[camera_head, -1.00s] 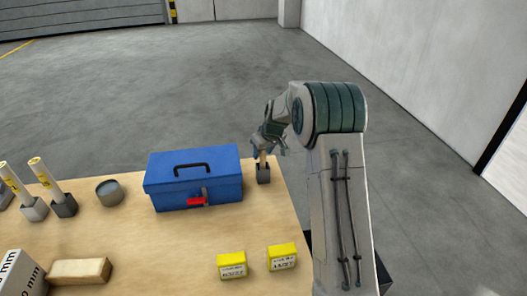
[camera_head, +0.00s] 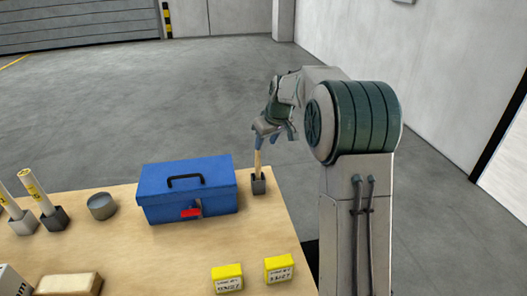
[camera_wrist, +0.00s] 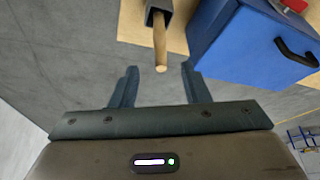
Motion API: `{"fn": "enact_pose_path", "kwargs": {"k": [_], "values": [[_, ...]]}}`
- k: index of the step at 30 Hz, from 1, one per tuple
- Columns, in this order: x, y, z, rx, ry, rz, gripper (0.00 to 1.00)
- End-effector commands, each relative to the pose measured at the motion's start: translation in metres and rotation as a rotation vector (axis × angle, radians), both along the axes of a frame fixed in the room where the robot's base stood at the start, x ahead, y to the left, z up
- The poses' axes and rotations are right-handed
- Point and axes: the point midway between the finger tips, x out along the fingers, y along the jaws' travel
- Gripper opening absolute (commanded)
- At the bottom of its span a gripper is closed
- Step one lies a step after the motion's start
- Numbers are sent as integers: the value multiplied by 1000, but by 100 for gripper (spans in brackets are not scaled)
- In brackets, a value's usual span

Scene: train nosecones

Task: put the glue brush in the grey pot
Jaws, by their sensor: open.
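In the wrist view the handle (camera_wrist: 160,45) rises out of the dark square pot (camera_wrist: 157,6). My gripper (camera_head: 275,138) is open and empty, above the pot at the handle's top. In the wrist view the handle's end appears between the spread fingers (camera_wrist: 160,75), with a gap on each side.
A blue toolbox (camera_head: 186,193) stands just left of the pot. Two yellow-topped boxes (camera_head: 227,279) lie nearer the front. A round grey tin (camera_head: 101,206) and white tubes in holders (camera_head: 53,217) are at left. The table's right edge is close to the pot.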

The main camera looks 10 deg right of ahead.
Motion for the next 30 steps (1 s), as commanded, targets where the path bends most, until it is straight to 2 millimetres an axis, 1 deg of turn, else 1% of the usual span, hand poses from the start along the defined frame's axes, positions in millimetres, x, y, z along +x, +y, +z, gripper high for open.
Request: {"fn": "enact_pose_path", "kwargs": {"k": [2,5,8,11,12,17,18,20,21,23,24,27,30], "values": [[-3,0,6,-1,-1,-2,42],[-17,2,15,-5,3,-11,42],[-45,8,28,-11,13,-37,42],[-86,13,41,-19,28,-78,42],[-104,15,46,-22,32,-95,42],[-176,21,55,-29,52,-170,42],[-194,21,55,-30,57,-188,42],[-221,22,54,-32,64,-217,42],[-239,23,53,-31,66,-237,42],[-266,23,49,-33,72,-264,42],[-283,23,45,-32,77,-282,42],[-320,22,35,-30,83,-325,42],[-349,21,24,-26,90,-359,42]]}}
